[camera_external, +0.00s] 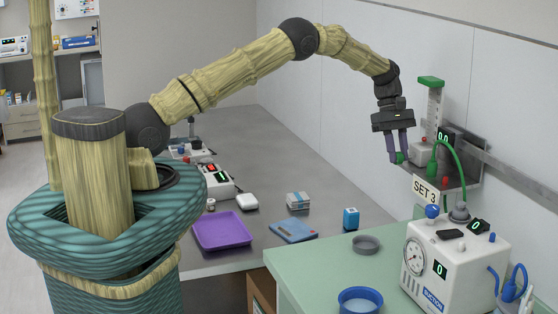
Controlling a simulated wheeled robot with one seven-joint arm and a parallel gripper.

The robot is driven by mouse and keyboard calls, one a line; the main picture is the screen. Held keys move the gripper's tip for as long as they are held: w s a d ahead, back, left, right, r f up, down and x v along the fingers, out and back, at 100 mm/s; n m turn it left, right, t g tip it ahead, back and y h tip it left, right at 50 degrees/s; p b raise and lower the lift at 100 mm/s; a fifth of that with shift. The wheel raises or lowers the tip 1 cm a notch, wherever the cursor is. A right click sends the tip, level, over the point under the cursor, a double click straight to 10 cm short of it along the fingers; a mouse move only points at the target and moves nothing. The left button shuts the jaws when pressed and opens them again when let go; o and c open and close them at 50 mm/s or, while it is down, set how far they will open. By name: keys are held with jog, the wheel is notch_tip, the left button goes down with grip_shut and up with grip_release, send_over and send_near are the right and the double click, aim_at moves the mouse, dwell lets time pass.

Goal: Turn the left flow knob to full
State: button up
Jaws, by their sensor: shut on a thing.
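A flowmeter unit (422,153) with a clear upright tube and a green top (431,83) is mounted on a grey wall rail at the right. A small dark display on it reads 0.0 (443,136). A green knob (400,158) sits at the left side of the unit. My gripper (401,156) points down with its purple fingers on either side of this green knob, shut on it. The fingers partly hide the knob, and its turn angle cannot be read.
A white suction machine (455,262) with a gauge stands below on a green cabinet, under a SET 3 sign (426,190). A green hose (458,160) loops beside the unit. A purple tray (222,231) and small boxes lie on the grey counter.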

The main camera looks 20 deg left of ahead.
jog(key=shift+s+a+f, duration=0.1)
jog(key=shift+a+f, duration=0.05)
jog(key=shift+f, duration=0.1)
jog(key=o, duration=0.9)
jog(key=shift+a, duration=0.1)
jog(key=shift+c, duration=0.2)
jog(key=shift+r, duration=0.2)
jog(key=shift+r, duration=0.25)
jog(key=b+v, duration=0.1)
jog(key=v, duration=1.6)
